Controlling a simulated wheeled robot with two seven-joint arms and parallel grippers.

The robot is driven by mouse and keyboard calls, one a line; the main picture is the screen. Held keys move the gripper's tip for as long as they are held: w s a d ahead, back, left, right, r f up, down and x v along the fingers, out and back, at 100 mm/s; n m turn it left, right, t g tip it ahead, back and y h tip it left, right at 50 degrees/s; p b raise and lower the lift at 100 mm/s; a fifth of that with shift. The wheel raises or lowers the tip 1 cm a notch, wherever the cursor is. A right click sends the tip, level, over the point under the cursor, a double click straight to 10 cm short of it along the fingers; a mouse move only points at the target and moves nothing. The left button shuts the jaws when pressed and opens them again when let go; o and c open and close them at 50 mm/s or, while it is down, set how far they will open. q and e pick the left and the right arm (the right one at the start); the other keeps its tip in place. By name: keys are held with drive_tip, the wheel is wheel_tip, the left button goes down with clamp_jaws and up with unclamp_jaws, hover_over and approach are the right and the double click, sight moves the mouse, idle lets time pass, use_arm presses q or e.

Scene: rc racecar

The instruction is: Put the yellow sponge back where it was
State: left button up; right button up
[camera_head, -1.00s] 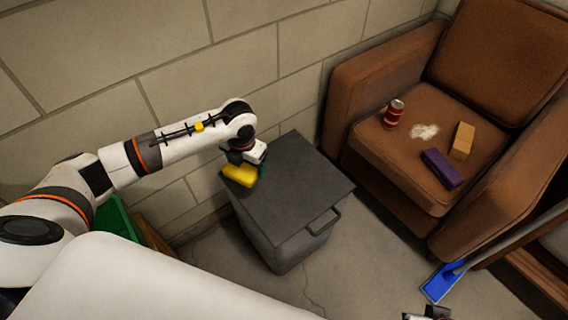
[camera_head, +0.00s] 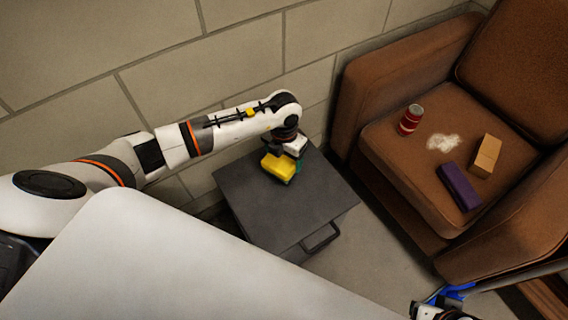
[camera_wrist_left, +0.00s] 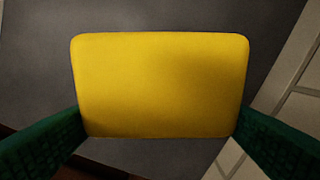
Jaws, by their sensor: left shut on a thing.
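The yellow sponge (camera_head: 278,167) is held in my left gripper (camera_head: 290,160), over the back part of the dark grey cabinet top (camera_head: 270,215). In the left wrist view the sponge (camera_wrist_left: 160,85) fills the middle, with a green finger of the left gripper (camera_wrist_left: 160,135) at each side. The grey surface lies behind it; I cannot tell whether the sponge touches it. My right gripper (camera_head: 440,311) is only partly in view at the bottom right edge, and its fingers are not clear.
A brown armchair (camera_head: 375,90) stands right of the cabinet. On its seat are a red can (camera_head: 411,120), white powder (camera_head: 443,143), a purple block (camera_head: 458,187) and a tan block (camera_head: 486,155). A blue mop (camera_head: 458,291) is near my right gripper. A block wall (camera_head: 240,50) runs behind.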

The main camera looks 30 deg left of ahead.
sight(284, 163)
use_arm(q)
wheel_tip(284, 163, down, 3)
drive_tip(key=shift+f+b, duration=0.2)
drive_tip(key=shift+b, duration=0.25)
drive_tip(key=o, duration=0.8)
drive_tip(key=shift+r, duration=0.15)
